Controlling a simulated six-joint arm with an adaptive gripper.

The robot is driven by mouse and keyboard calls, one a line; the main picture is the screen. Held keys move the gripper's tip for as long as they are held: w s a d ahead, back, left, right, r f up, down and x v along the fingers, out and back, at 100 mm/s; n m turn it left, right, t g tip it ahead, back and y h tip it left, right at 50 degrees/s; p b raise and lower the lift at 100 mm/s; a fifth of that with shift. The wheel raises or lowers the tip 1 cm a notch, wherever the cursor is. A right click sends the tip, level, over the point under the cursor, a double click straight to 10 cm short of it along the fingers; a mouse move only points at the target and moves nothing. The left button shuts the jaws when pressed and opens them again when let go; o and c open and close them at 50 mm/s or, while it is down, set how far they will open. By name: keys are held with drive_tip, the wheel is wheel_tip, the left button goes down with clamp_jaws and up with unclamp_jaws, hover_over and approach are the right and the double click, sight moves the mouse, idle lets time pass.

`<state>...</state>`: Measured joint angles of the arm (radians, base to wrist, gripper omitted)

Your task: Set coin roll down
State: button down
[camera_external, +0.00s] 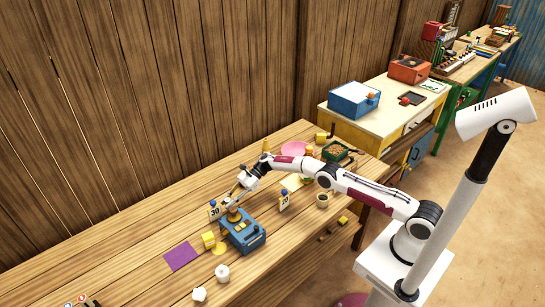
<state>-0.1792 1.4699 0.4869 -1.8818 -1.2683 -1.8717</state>
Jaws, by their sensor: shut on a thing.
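A brown, rounded piece (233,215) shows right under the fingertips at the balance's back end. I cannot tell whether it is a pan or part of the held thing, or whether the fingers touch it.
Number cards marked 30 (214,209) and 20 (284,200) stand near the balance. A yellow block (208,239) is left of it, with a purple mat (181,257) beyond. White pieces (222,273) stand in front. A cup (322,200) and green tray (337,152) lie right. The table's left part has free room.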

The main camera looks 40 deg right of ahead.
drive_tip(key=shift+f+x, duration=0.25)
drive_tip(key=shift+x, duration=0.9)
drive_tip(key=shift+a+f, duration=0.2)
drive_tip(key=shift+f, duration=0.1)
drive_tip(key=shift+f, duration=0.15)
drive_tip(key=c, duration=1.8)
unclamp_jaws()
drive_tip(key=shift+c, duration=0.2)
drive_tip(key=shift+d+r, duration=0.4)
drive_tip(key=shift+d, duration=0.2)
drive_tip(key=shift+v, duration=5.35)
